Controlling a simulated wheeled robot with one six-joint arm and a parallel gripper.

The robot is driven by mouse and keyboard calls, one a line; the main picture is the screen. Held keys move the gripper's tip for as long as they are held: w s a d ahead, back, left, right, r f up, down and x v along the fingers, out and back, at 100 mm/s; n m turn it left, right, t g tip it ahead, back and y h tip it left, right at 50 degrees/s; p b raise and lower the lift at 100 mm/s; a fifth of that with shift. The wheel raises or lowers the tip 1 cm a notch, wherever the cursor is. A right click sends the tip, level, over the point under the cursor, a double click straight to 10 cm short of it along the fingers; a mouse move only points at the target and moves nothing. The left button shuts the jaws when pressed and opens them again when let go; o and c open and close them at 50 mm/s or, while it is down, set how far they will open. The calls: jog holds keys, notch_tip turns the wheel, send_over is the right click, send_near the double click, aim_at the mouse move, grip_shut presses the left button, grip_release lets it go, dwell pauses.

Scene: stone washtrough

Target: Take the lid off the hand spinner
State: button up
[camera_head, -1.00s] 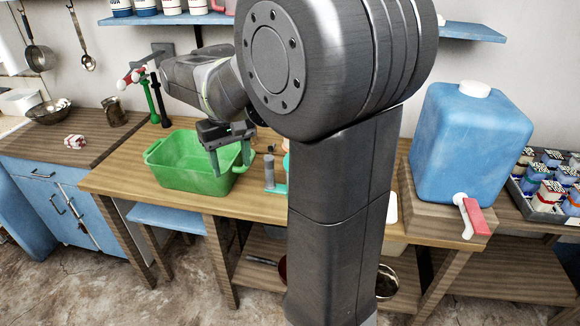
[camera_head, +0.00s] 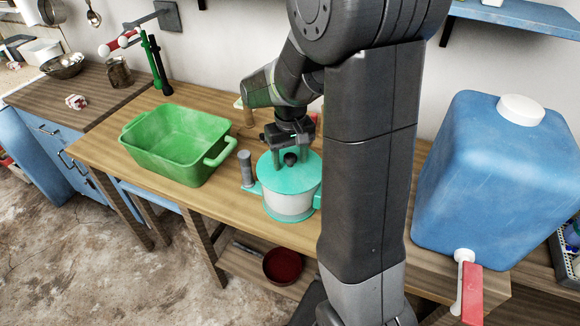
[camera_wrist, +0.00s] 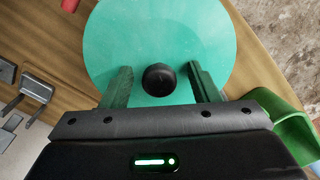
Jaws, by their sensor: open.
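The hand spinner (camera_head: 289,203) stands on the wooden table, a pale drum with teal trim and a grey upright handle (camera_head: 246,168) at its left. Its round teal lid (camera_head: 306,172) is on top, with a small black knob (camera_head: 290,159) in the middle. In the wrist view the lid (camera_wrist: 158,30) fills the upper middle and the knob (camera_wrist: 159,78) sits between my fingers. My gripper (camera_head: 288,158) is just above the lid, also seen in the wrist view (camera_wrist: 160,82). It is open, its fingers on both sides of the knob with gaps.
A green basin (camera_head: 176,146) stands on the table to the left of the spinner. A large blue water container (camera_head: 485,180) with a red-handled tap stands at the right. A red pan (camera_head: 283,265) is on the shelf below. The table's front left is bare.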

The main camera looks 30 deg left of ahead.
jog(key=shift+f, duration=0.25)
jog(key=c, duration=1.1)
jog(key=shift+o, duration=0.2)
jog(key=shift+r, duration=0.1)
